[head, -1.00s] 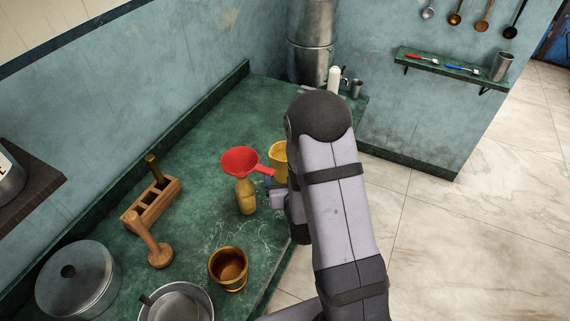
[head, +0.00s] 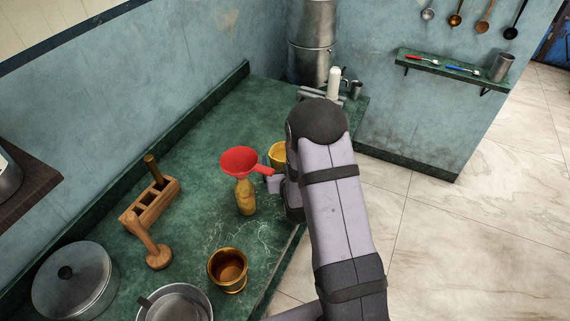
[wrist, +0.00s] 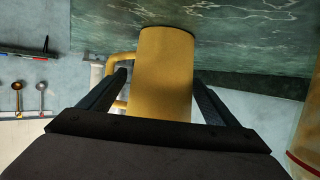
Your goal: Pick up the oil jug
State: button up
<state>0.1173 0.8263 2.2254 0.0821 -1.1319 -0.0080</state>
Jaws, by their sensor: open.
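The oil jug, a mustard-yellow jug (head: 278,154) with a side handle, stands on the green counter, partly hidden by my arm in the head view. In the wrist view the jug (wrist: 163,75) fills the middle, with its handle at the left. My gripper (wrist: 160,78) is open, with one dark finger on each side of the jug. The left finger overlaps the handle in the picture; I cannot tell whether either finger touches. In the head view my arm hides most of the gripper.
A yellow bottle (head: 245,196) with a red funnel (head: 241,161) stands close to the left of the jug. A brass cup (head: 228,269), a wooden block holder (head: 150,205) and a lidded pot (head: 75,280) are nearer. Tall metal cylinders (head: 311,45) stand behind.

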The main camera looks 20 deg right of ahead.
jog(key=c, duration=1.4)
jog(key=shift+r, duration=0.15)
jog(key=r, duration=0.1)
jog(key=r+p, duration=0.2)
jog(key=shift+s+d+r, duration=0.15)
jog(key=shift+d+r, duration=0.1)
jog(key=s+d, duration=1.2)
jog(key=shift+s+b, duration=0.15)
jog(key=shift+b, duration=0.3)
jog(key=shift+d, duration=0.1)
